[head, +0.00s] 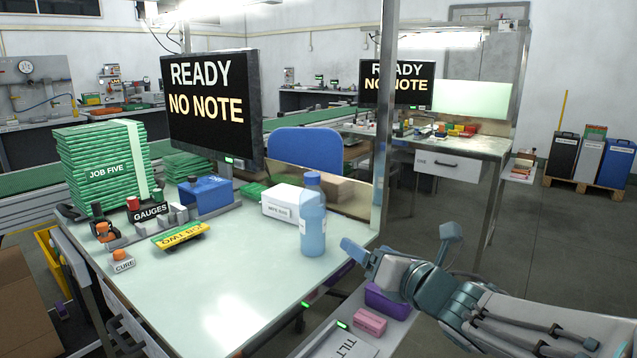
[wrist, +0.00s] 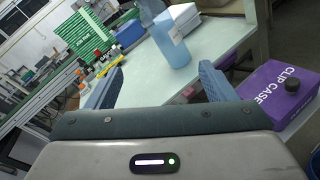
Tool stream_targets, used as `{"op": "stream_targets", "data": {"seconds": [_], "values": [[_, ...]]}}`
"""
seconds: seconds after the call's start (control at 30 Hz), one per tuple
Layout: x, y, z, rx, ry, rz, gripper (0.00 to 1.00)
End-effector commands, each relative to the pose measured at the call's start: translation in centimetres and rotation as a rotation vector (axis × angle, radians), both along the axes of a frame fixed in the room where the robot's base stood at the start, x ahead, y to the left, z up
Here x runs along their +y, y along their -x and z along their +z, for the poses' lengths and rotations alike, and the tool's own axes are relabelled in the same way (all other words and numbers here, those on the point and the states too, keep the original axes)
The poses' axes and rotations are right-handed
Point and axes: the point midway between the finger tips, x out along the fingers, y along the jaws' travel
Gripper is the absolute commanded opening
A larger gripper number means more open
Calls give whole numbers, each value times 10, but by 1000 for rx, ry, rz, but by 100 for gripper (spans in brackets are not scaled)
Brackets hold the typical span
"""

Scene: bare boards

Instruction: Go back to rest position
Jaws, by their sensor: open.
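My gripper (head: 402,243) is at the right of the head view, beyond the bench's right edge and above a lower shelf. Its two blue fingers are spread wide with nothing between them. In the wrist view the open fingers (wrist: 160,85) frame the bench corner and a blue bottle (wrist: 170,40). In the head view the bottle (head: 312,225) stands upright on the bench (head: 235,290) near its right edge, apart from the fingers.
A purple clip case (wrist: 278,88) sits close to the right finger in the wrist view. A pink block (head: 370,321) lies on the lower shelf. A metal post (head: 383,120) rises at the bench's right edge. Open floor (head: 560,230) lies to the right.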

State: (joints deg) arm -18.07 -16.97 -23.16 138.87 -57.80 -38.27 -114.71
Motion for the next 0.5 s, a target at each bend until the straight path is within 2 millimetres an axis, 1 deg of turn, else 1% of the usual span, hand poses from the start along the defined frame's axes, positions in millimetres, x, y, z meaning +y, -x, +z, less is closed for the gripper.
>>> {"op": "stream_targets", "data": {"seconds": [0.03,0.17,0.27,0.37,0.5], "values": [[-7,-1,11,41,-46,-42,77],[-26,-3,21,186,-216,-185,77],[-44,-1,32,328,-409,-341,77],[-63,8,39,477,-643,-525,77],[-81,30,44,659,-980,-792,77]]}}
